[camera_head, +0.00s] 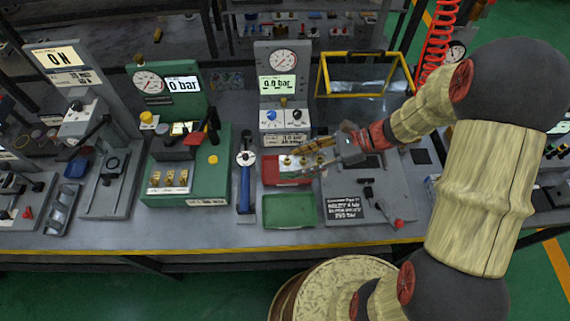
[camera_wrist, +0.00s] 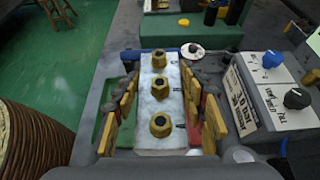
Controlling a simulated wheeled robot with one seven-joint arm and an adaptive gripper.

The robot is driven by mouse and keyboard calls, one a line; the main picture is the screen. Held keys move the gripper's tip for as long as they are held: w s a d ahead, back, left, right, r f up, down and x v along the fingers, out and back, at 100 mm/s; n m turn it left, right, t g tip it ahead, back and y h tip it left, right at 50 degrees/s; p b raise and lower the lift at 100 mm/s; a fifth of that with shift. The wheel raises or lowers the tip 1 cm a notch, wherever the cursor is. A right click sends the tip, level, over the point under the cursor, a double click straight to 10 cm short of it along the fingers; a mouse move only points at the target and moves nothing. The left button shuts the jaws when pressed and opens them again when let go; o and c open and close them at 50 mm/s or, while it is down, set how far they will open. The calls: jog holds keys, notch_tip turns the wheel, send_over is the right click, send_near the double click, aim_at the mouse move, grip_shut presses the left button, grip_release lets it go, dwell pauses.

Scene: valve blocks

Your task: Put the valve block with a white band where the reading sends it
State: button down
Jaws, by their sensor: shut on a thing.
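My gripper (camera_head: 322,160) is shut on a valve block (camera_head: 303,160) with brass fittings, at the red tray (camera_head: 271,172). In the wrist view the block (camera_wrist: 160,107) lies between the yellow fingers of my gripper (camera_wrist: 162,125); its top looks whitish and carries three brass hex fittings. I cannot tell a separate band on it, nor whether it touches the tray. The green tray (camera_head: 289,212) in front is empty. The middle test stand (camera_head: 268,55) has a dial gauge and a display (camera_head: 278,85) reading 0.0 bar.
A green test stand (camera_head: 220,160) at left reads 0 bar and has brass fittings on its front. A blue-handled tool (camera_head: 245,185) lies left of the trays. A yellow-framed bin (camera_head: 365,88) stands behind. A dark sign plate (camera_head: 345,209) lies right of the green tray.

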jog(key=w+a+f+b, duration=0.1)
jog(key=f, duration=0.1)
jog(key=w+a+f, duration=0.1)
jog(key=w+f, duration=0.1)
jog(key=w+a+f+b, duration=0.1)
jog(key=w+a+f, duration=0.1)
jog(key=shift+w+f+b, duration=0.1)
jog(key=shift+w+b, duration=0.15)
jog(key=shift+b, duration=0.05)
jog(key=shift+w+a+f+b, duration=0.15)
jog(key=shift+f+b, duration=0.35)
jog(key=shift+f, duration=0.45)
jog(key=shift+w+d+f+b, duration=0.1)
jog(key=shift+f+b, duration=0.4)
jog(key=shift+f, duration=0.45)
jog(key=c, duration=1.2)
grip_release()
jog(key=shift+f, duration=0.1)
jog(key=shift+o, duration=0.7)
